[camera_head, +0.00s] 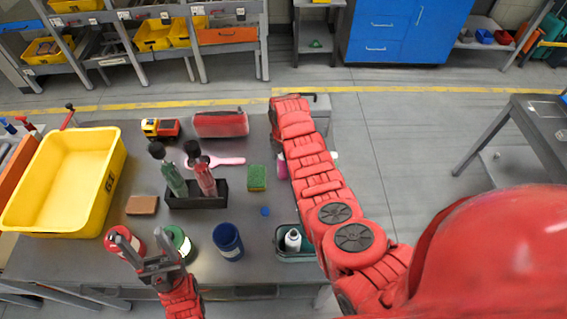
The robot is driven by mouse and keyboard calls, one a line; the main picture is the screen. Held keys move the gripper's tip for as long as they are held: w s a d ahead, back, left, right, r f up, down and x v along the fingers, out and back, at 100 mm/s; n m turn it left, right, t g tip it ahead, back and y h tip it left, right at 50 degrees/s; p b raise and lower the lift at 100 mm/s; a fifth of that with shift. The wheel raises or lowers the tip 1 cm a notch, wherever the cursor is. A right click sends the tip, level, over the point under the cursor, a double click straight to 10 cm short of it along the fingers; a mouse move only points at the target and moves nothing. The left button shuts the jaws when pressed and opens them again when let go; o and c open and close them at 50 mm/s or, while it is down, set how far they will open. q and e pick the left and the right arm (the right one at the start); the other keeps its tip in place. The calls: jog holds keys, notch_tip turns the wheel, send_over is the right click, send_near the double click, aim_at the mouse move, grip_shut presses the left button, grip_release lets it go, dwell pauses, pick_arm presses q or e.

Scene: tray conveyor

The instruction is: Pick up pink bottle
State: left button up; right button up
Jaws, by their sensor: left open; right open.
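A pink object (282,166), apparently the pink bottle, shows at the left edge of my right arm, on the right part of the grey table. The arm covers most of it, so I cannot tell whether it stands or lies. A small white piece shows on the arm's other side; I cannot tell if it belongs to it. My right arm reaches over the table to its far edge; I cannot make out its gripper's fingers. My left gripper (151,243) is open at the near left, above a red can (124,240) and a green can (178,243), far from the pink object.
A yellow bin (112,165) fills the table's left. A black holder (195,201) with bottles stands mid-table. Around it are a green sponge (257,178), a blue cup (228,242), a pink brush (225,161), a red case (220,124) and a tray (279,246) with a white bottle.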

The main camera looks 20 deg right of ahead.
jog(key=shift+f, duration=0.15)
jog(key=shift+c, duration=0.3)
grip_shut()
dwell(0.4)
